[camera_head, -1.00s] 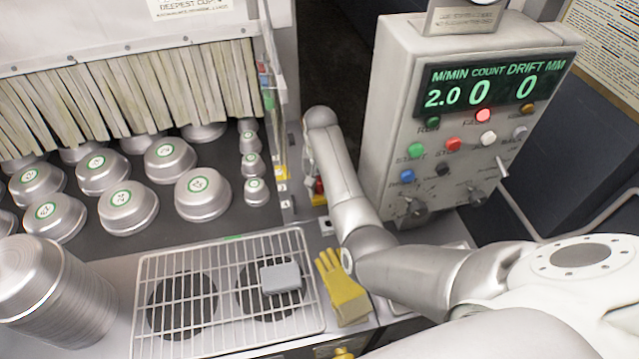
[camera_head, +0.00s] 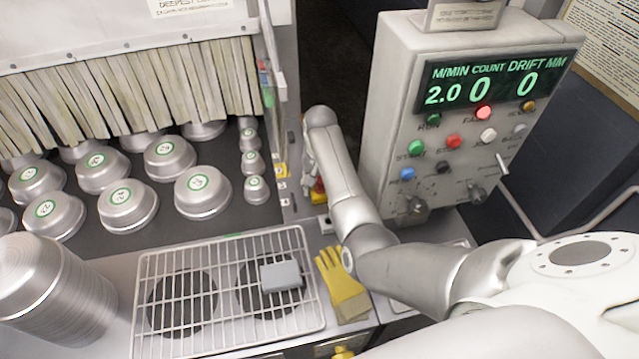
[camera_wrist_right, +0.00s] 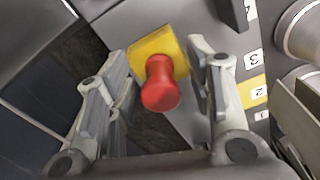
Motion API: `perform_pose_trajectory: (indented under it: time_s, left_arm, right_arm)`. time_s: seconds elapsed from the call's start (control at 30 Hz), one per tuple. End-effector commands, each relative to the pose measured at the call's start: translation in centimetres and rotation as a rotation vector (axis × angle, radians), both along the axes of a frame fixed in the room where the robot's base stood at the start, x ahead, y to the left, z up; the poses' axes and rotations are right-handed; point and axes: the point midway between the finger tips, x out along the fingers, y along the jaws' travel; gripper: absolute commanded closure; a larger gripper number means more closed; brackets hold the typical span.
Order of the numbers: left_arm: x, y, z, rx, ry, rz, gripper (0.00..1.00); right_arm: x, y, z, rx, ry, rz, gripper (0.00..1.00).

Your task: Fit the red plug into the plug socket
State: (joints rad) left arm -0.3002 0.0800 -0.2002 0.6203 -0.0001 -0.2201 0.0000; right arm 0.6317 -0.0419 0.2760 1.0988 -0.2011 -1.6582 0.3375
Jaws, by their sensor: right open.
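A red, round-ended plug-like piece (camera_wrist_right: 161,84) stands on a yellow block (camera_wrist_right: 158,52) in the right wrist view. The red piece (camera_head: 318,188) also shows small in the head view, beside the belt's right edge. My right gripper (camera_wrist_right: 155,62) is open, with one finger on each side of the red piece and the yellow block. Gaps show between the fingers and the red piece. In the head view my right gripper (camera_head: 308,168) points down there, partly hidden by its own arm. I cannot make out the plug socket for sure. My left gripper is out of view.
A control box (camera_head: 400,120) stands right of my right arm. Several metal pans (camera_head: 203,195) sit on the dark belt (camera_head: 240,222) at left. A wire rack (camera_head: 225,318), yellow gloves (camera_head: 343,288) and a pan stack (camera_head: 70,310) are in front. Numbered labels (camera_wrist_right: 254,58) lie near the gripper.

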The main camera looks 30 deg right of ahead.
Motion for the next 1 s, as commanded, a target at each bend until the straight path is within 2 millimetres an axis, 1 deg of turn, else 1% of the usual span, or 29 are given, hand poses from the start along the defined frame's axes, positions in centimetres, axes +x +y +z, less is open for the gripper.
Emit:
perform_pose_trajectory:
  time_s: [0.13,0.23,0.37,0.5,0.6,0.7,0.83,1.0]
  left_arm:
    - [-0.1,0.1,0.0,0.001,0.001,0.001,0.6]
    - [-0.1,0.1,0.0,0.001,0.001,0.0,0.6]
    - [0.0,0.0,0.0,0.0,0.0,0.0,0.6]
    - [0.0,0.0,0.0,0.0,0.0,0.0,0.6]
    - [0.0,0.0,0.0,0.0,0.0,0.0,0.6]
    - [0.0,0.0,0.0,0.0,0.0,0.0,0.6]
    - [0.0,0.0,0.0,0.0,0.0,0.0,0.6]
    - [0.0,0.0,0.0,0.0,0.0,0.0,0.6]
  right_arm:
    - [0.0,0.0,0.4,0.0,0.0,0.0,0.52]
    - [0.0,0.0,1.6,-0.001,-0.003,0.0,0.52]
    - [-0.1,0.1,4.2,0.0,-0.004,0.0,0.52]
    - [-0.2,0.1,7.3,0.0,-0.004,-0.001,0.52]
    - [-0.3,0.1,9.2,-0.001,-0.004,-0.001,0.52]
    - [-0.4,0.1,10.6,-0.001,-0.003,-0.001,0.52]
    - [-0.5,0.2,11.7,-0.001,0.001,0.0,0.52]
    - [-0.5,0.2,12.0,-0.001,0.001,0.0,0.52]
